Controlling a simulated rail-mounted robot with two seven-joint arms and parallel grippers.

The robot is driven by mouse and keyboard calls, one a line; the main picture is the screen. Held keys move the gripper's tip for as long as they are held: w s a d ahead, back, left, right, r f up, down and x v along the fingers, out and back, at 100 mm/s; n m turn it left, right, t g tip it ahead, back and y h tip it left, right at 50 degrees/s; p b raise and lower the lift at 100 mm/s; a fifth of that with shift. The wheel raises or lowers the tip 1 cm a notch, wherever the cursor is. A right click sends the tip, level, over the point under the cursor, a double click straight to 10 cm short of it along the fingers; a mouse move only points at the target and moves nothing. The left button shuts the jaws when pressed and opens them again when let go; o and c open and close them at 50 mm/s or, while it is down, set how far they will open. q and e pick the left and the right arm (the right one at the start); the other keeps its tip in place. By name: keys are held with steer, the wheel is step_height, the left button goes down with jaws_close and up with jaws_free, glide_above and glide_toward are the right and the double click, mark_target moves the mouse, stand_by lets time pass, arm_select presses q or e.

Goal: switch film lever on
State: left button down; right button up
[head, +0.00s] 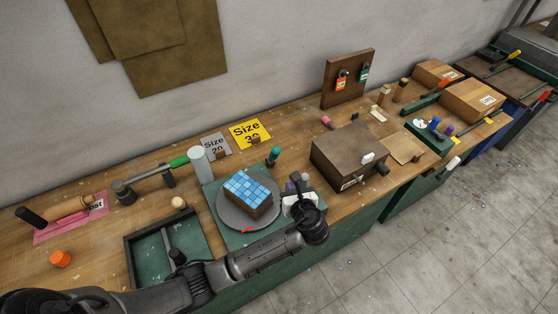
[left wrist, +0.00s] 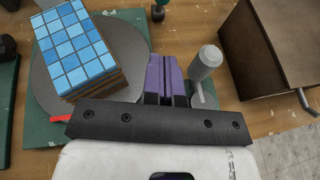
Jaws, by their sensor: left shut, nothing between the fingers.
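A grey lever-like post with a cylindrical knob (left wrist: 207,62) stands just right of my left fingers in the left wrist view. No label shows on it, so I cannot confirm that it is the film lever. My left gripper (left wrist: 164,72) has its purple fingers shut together and empty, beside this post and apart from the mosaic block. In the head view my left gripper (head: 291,187) is over the right edge of the green base (head: 222,208), partly hidden by its own wrist. The right gripper is not in view.
A blue-tiled block (head: 248,190) sits on a grey round turntable (head: 232,219) left of my gripper. A brown box (head: 340,150) with a side crank stands to the right. A teal-topped peg (head: 274,155) stands behind. A dark-framed tray (head: 150,262) lies left.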

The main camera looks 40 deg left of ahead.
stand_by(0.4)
arm_select(q)
steer(key=b, duration=0.2)
glide_toward(276, 156)
steer(key=f+x, duration=0.1)
steer(key=x, duration=0.4)
steer(key=shift+w+a+r, duration=0.3)
steer(key=shift+a+r, duration=0.15)
steer(key=shift+a, duration=0.1)
